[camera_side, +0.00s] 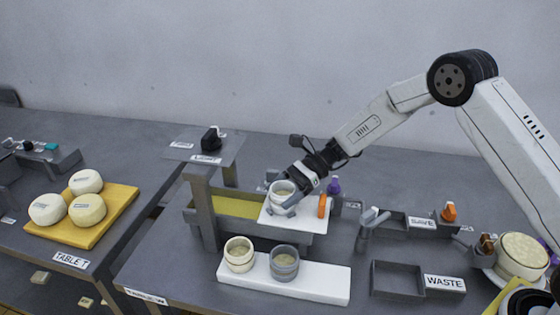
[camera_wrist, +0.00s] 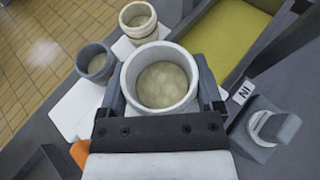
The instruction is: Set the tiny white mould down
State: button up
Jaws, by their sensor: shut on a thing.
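The small white mould (camera_side: 281,188) is in my gripper (camera_side: 284,200), over the white board (camera_side: 305,220) at the right part of the grey vat. In the wrist view the mould (camera_wrist: 160,54) sits upright between the two fingers of my gripper (camera_wrist: 161,95), which are shut on its sides. It holds pale, grainy stuff. Whether its base touches the board is hard to tell. A cream mould (camera_side: 239,250) and a grey mould (camera_side: 284,260) stand on a white slab (camera_side: 315,280) in front; both also show beyond the held mould in the wrist view.
The grey vat (camera_side: 255,237) holds yellow liquid (camera_side: 232,206). An orange item (camera_side: 322,205) stands at the board's right side. The WASTE tray (camera_side: 398,280) is at front right. Three white cheeses lie on a yellow board (camera_side: 112,208) at left. The slab's right part is clear.

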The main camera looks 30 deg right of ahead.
jog(key=shift+f, duration=0.1)
jog(key=o, duration=1.1)
jog(key=v, duration=1.2)
jog(key=shift+s+d+f+n+t+h, duration=0.55)
jog(key=shift+s+n+h, duration=1.7)
jog(key=shift+s+n, duration=1.15)
jog(key=shift+s+d+f+n+t+h, duration=0.3)
jog(key=shift+s+d+n+h, duration=0.4)
jog(key=shift+s+n+h, duration=2.55)
jog(key=shift+s+d+f+n+t+h, duration=0.55)
jog(key=shift+s+n+h, duration=0.65)
jog(key=shift+s+n, duration=2.25)
